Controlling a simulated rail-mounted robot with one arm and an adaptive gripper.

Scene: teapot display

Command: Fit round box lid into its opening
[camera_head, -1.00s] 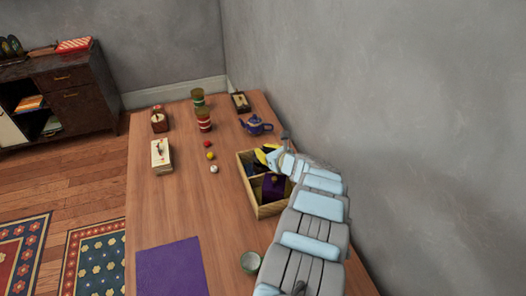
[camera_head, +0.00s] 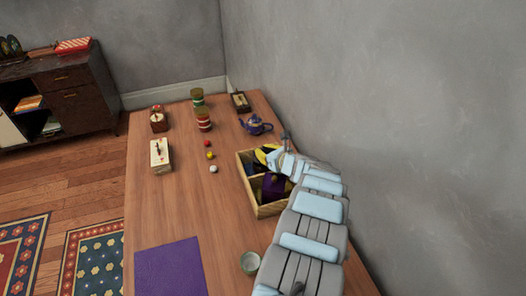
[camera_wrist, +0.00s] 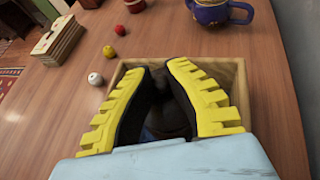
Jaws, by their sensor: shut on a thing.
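My gripper (camera_wrist: 158,105) has yellow-and-black fingers and reaches down into the wooden divided tray (camera_wrist: 240,72). It is shut on a dark thing (camera_wrist: 170,118) between the fingers; its shape is mostly hidden, and I cannot tell whether it is the round lid. In the head view my gripper (camera_head: 264,157) is at the far compartment of the tray (camera_head: 268,211). A purple piece (camera_head: 275,186) is in the near compartment. Two round banded boxes stand at the far end of the table, a greenish one (camera_head: 198,98) and a red-banded one (camera_head: 204,119). I cannot make out an opening.
A blue teapot (camera_head: 256,125) stands beyond the tray, near the wall. Red, yellow (camera_head: 210,156) and white balls lie to its left, near a pale block-shaped box (camera_head: 161,156). A small bowl (camera_head: 250,263) and a purple mat (camera_head: 171,269) are nearer. The left table side is largely clear.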

